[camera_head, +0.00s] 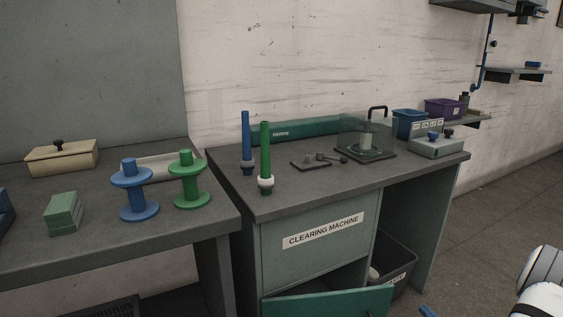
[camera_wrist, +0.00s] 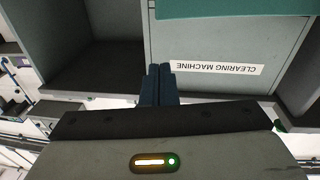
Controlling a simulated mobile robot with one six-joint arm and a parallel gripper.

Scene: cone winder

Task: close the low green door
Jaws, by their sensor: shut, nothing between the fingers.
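The low green door (camera_head: 330,303) stands open at the bottom of the clearing machine cabinet, tilted out from a dark opening. The picture's bottom edge cuts it off. In the wrist view, which is upside down, the door (camera_wrist: 235,8) is a green strip along the top edge. My gripper (camera_wrist: 159,68) is shut and empty, its dark blue fingers side by side. The fingers overlap the cabinet front beside the "CLEARING MACHINE" label (camera_wrist: 216,68), apart from the door in the picture. I cannot tell their distance from the panel.
A dark bin (camera_head: 398,268) stands in the open bay right of the cabinet. The desk top (camera_head: 300,203) holds a green spindle (camera_head: 265,150), a blue spindle (camera_head: 246,140) and a clear-covered device (camera_head: 365,152). Floor at the right (camera_head: 500,190) is clear.

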